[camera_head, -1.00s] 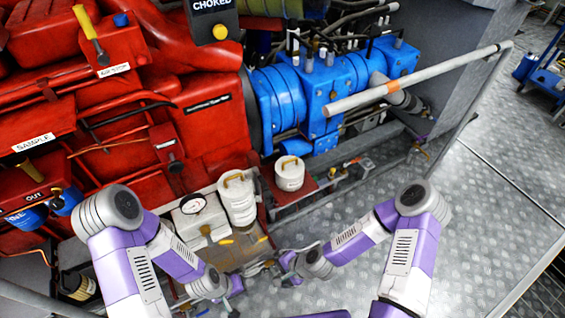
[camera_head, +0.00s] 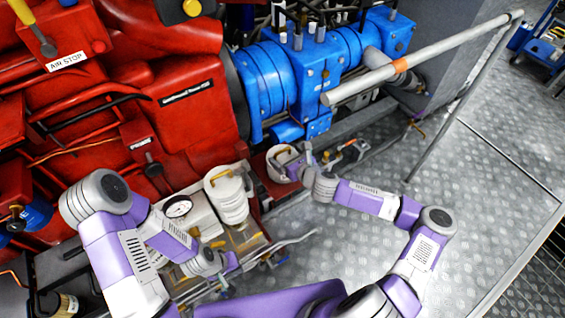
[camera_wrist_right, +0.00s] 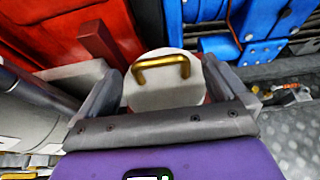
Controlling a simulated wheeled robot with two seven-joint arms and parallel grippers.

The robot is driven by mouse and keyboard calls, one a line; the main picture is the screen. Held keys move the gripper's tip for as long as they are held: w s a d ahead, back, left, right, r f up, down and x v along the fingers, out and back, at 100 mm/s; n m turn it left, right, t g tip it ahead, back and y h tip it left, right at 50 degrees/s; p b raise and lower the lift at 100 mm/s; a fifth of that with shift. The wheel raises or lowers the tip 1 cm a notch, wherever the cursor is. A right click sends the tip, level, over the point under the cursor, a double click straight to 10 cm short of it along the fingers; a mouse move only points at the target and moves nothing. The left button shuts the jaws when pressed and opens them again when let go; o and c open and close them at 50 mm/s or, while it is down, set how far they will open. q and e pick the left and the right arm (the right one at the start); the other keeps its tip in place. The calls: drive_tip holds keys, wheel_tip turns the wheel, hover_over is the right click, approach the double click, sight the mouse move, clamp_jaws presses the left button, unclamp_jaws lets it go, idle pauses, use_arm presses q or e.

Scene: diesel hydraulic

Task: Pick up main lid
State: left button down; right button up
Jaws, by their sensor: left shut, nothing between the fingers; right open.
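Two white round lids with brass handles show in the head view. One tops a white stack (camera_head: 228,195); the smaller one (camera_head: 280,158) is further right, beside the blue machinery. I cannot tell by marking which is the main lid. My right gripper (camera_head: 305,160) is open at the smaller lid and partly hides it. In the right wrist view its fingers (camera_wrist_right: 162,85) are spread on either side of this lid (camera_wrist_right: 165,98), with the brass handle (camera_wrist_right: 161,68) upright between them. My left gripper (camera_head: 230,263) is shut and empty, low in front of the white stack.
A pressure gauge (camera_head: 178,208) stands left of the white stack. The red engine (camera_head: 185,120) and blue machinery (camera_head: 300,85) rise behind. A grey rail (camera_head: 425,62) slants across the right. The metal plate floor (camera_head: 480,190) on the right is clear.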

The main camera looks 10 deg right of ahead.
sight(282, 152)
drive_tip(key=x, duration=0.3)
drive_tip(key=shift+w+a+f+b, duration=0.1)
drive_tip(key=shift+b, duration=0.3)
drive_tip(key=shift+c, duration=0.5)
drive_tip(key=c, duration=1.5)
